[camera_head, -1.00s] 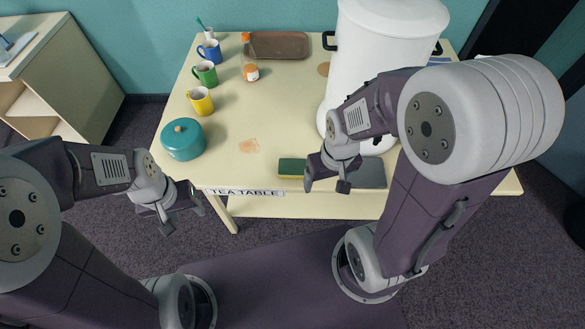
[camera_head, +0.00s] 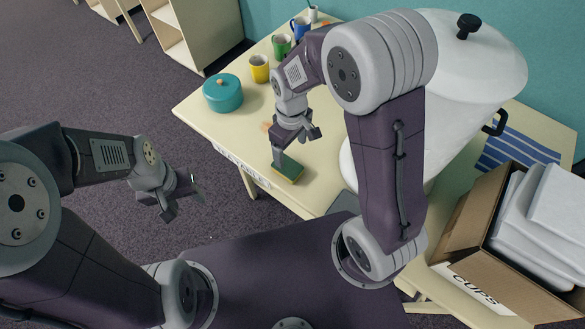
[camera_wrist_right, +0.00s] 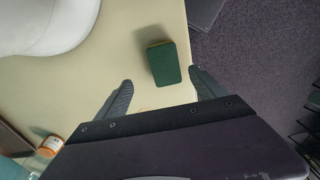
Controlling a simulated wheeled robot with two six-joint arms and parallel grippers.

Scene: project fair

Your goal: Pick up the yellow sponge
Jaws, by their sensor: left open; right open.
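The sponge (camera_head: 289,167), yellow with a green top, lies on the tea table (camera_head: 230,131) near its front edge. In the right wrist view the sponge (camera_wrist_right: 164,64) shows its green face, ahead of and between the two fingers. My right gripper (camera_head: 297,146) is open and empty in the head view, right by the sponge and partly in front of it. In the right wrist view my right gripper (camera_wrist_right: 160,88) has its fingers apart, with the sponge beyond the tips. My left gripper (camera_head: 184,199) is open and empty over the floor, away from the table.
A teal pot (camera_head: 223,94), a yellow mug (camera_head: 259,69) and a green mug (camera_head: 281,46) stand at the table's left. A cardboard box (camera_head: 490,230) marked CUPS is at the lower right.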

